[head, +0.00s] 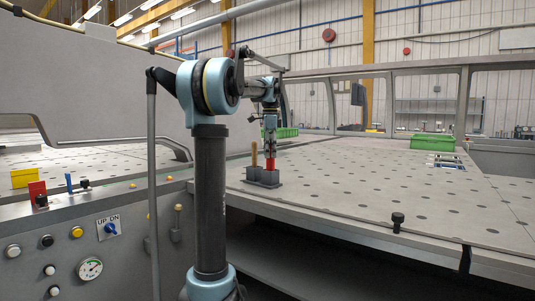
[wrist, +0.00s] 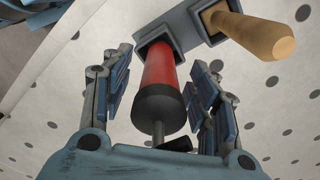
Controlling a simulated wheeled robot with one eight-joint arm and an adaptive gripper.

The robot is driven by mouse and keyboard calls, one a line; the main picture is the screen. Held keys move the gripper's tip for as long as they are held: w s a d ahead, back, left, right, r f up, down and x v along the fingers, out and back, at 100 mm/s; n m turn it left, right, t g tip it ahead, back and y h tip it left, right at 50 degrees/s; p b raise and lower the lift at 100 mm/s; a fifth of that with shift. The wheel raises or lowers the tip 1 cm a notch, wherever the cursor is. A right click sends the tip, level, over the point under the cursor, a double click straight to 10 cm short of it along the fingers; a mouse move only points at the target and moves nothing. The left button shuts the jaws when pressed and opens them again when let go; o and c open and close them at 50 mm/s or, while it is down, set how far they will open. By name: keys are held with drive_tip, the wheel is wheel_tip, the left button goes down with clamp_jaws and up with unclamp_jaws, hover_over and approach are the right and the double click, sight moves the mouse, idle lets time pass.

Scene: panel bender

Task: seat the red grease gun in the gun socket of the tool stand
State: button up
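The red grease gun (head: 270,164) stands upright at the grey tool stand (head: 263,184) on the perforated table. In the wrist view the red barrel (wrist: 161,75) enters a square socket of the stand (wrist: 181,19), with its black cap and rod towards me. How deep it sits is hidden. My gripper (wrist: 158,80) is open, with one finger on each side of the gun and a visible gap on both sides. In the head view my gripper (head: 269,137) is directly above the gun, pointing down.
A wooden-handled tool (wrist: 252,34) stands in the neighbouring socket, close to my right finger; it also shows in the head view (head: 254,154). Green bins (head: 433,141) lie farther back. A black knob (head: 398,219) stands near the front edge. The table right of the stand is clear.

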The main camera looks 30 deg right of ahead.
drive_tip(key=shift+r, duration=0.1)
wheel_tip(320, 180, up, 12)
drive_tip(key=shift+w+f, duration=0.15)
idle(0.6)
drive_tip(key=shift+a, duration=0.1)
idle(0.4)
drive_tip(key=s+a+f+n, duration=0.2)
drive_tip(key=a+f+n, duration=0.3)
drive_tip(key=a, duration=0.4)
drive_tip(key=s+a+f+n+t, duration=0.1)
drive_tip(key=s+a+f+n, duration=0.15)
drive_tip(key=a+f, duration=0.5)
drive_tip(key=s+a+f+n, duration=0.2)
drive_tip(key=a+f+n, duration=0.25)
drive_tip(key=a, duration=0.55)
drive_tip(key=s+a+f+n, duration=0.4)
drive_tip(key=s+f, duration=0.1)
drive_tip(key=f, duration=0.4)
drive_tip(key=s+a+f+n, duration=0.4)
drive_tip(key=s+a+f, duration=0.1)
drive_tip(key=f, duration=0.5)
drive_tip(key=s+a+f+n+t, duration=0.1)
drive_tip(key=s+a+f+n, duration=0.2)
drive_tip(key=f, duration=0.7)
drive_tip(key=s+a, duration=0.2)
drive_tip(key=s, duration=0.2)
drive_tip(key=shift+f+n, duration=0.25)
drive_tip(key=shift+n, duration=0.15)
drive_tip(key=shift+s, duration=0.1)
drive_tip(key=shift+c, duration=0.6)
